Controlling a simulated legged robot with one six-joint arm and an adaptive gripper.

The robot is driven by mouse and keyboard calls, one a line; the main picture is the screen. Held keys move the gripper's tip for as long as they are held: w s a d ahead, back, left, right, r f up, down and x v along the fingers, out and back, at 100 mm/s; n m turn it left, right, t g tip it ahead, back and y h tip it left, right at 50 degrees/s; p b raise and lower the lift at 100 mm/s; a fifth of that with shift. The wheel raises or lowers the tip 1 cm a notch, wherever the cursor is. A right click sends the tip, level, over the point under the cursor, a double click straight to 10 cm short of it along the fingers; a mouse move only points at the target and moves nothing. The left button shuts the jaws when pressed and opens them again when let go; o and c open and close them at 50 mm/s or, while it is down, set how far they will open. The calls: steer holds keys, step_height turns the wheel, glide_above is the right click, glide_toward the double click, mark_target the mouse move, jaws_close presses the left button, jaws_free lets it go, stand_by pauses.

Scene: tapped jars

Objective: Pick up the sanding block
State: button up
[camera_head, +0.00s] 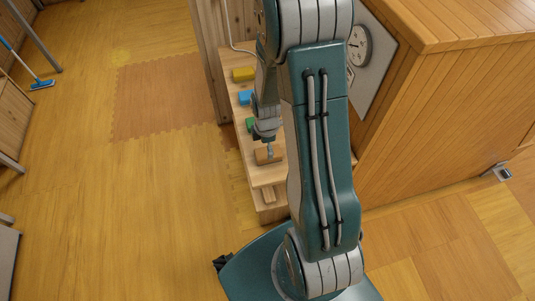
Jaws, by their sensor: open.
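My gripper (269,151) points down over a narrow wooden bench and looks small from here. Directly at its fingertips is a brown block (262,158), which may be the sanding block; I cannot tell for sure. The jaws are open, and I cannot tell whether they are around the block or just above it. My own arm hides part of the bench to the right.
A large wooden cabinet (450,110) stands at the right.

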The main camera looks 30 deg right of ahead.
steer(key=f, duration=0.4)
steer(key=shift+d+f, duration=0.15)
steer(key=shift+d, duration=0.1)
steer(key=shift+c, duration=0.3)
steer(key=c, duration=1)
steer(key=shift+c, duration=0.2)
steer(key=shift+r, duration=0.7)
steer(key=s+d+r, duration=0.9)
steer(key=s+r, duration=0.1)
steer(key=r, duration=0.1)
steer(key=shift+d+r, duration=0.3)
steer(key=shift+d, duration=0.05)
